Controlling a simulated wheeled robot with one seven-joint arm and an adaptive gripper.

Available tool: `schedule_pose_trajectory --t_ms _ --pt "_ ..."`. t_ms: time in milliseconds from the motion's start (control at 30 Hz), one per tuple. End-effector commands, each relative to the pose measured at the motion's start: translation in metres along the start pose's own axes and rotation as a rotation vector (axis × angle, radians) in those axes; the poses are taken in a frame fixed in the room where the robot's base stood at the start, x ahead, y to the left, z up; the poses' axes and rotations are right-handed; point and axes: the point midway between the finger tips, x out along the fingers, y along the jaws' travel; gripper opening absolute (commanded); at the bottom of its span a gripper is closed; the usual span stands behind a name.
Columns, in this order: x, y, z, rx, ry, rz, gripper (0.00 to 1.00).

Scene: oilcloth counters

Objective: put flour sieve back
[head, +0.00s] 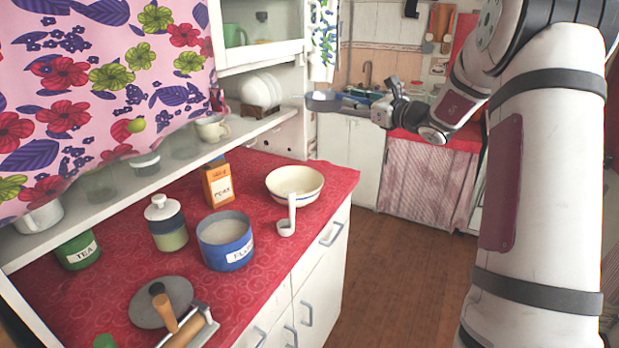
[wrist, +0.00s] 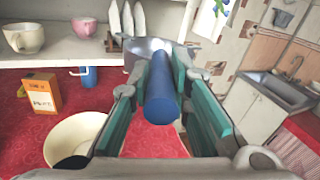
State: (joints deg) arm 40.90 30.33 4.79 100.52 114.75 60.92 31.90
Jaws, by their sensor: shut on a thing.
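My gripper (head: 383,108) is shut on the blue handle of what looks like the flour sieve (wrist: 162,95). In the wrist view the handle lies between the two green-padded fingers (wrist: 162,100), with a grey metal part beyond it. In the head view the sieve (head: 325,102) shows as a thin grey shape left of my gripper, held in the air beyond the red counter's far end. A blue tin with a partly readable label (head: 228,243) stands open on the counter.
On the red counter (head: 260,168) are a cream bowl (head: 295,181), a white ladle (head: 287,227), an orange box (head: 218,184), a lidded jar (head: 167,225) and a round grey lid (head: 160,302). A white shelf (head: 140,183) with cups runs above. A sink stands behind.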

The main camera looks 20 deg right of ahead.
Motion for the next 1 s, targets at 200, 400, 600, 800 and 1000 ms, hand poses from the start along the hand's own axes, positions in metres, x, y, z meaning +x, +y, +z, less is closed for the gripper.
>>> schedule_pose_trajectory --t_ms 200,400,600,800,1000 --pt "0.03 0.0 -0.049 0.0 -0.001 0.0 0.0" --pt "0.049 0.001 -0.085 0.0 -0.001 0.0 0.0" --pt "0.065 0.003 -0.121 0.0 -0.001 0.0 0.0" --pt "0.075 0.005 -0.148 0.0 -0.001 0.0 0.0" --pt "0.079 0.006 -0.16 0.0 -0.001 0.0 0.0"
